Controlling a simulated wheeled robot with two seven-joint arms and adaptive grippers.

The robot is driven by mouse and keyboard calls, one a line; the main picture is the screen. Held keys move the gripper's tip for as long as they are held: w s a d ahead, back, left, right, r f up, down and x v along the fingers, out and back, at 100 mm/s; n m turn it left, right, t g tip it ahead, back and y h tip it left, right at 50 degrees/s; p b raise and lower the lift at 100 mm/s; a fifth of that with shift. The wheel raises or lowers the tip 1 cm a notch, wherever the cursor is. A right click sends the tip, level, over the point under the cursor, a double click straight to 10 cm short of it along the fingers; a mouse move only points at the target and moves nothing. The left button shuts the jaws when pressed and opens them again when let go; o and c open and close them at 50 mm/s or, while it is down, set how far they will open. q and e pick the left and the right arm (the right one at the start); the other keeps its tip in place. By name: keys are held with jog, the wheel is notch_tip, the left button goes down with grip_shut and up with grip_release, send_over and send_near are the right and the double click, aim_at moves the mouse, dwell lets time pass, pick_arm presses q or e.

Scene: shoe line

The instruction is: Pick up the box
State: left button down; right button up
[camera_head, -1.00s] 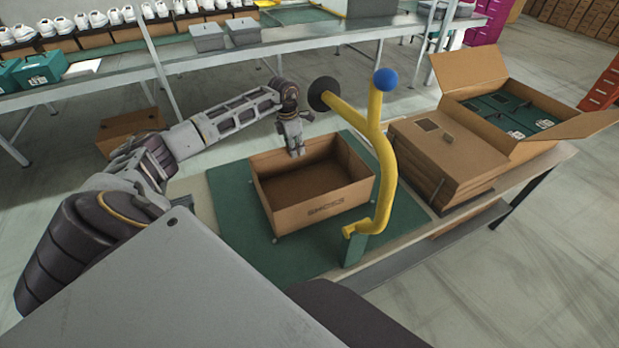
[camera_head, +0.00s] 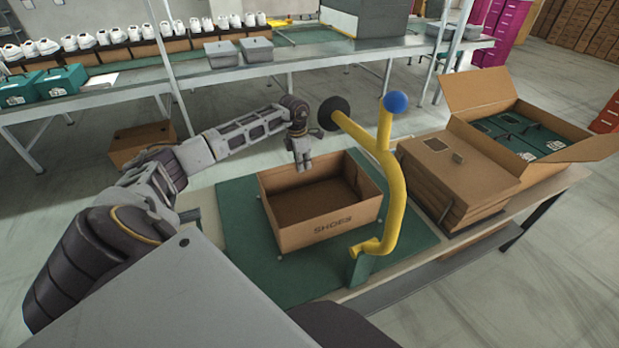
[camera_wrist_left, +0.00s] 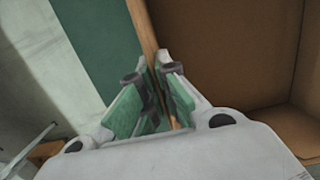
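The box (camera_head: 345,226) is an open, empty brown cardboard box with "SHOES" printed on its front. It stands upright on the green mat (camera_head: 240,232) in the head view. My left gripper (camera_head: 303,166) points down at the box's far rim, toward its left corner. In the left wrist view the box wall (camera_wrist_left: 146,28) runs between the two fingers of my left gripper (camera_wrist_left: 153,72), which are close together on it. The box interior (camera_wrist_left: 225,50) shows on the right there. My right gripper is not in view.
A yellow bent post (camera_head: 394,190) with a blue ball and black disc stands just right of the box. Stacked flat cardboard (camera_head: 455,180) and an open carton (camera_head: 480,88) of green boxes lie further right. A shelf with shoes runs behind.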

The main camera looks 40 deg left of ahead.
pick_arm(q)
jog(key=shift+r, duration=5)
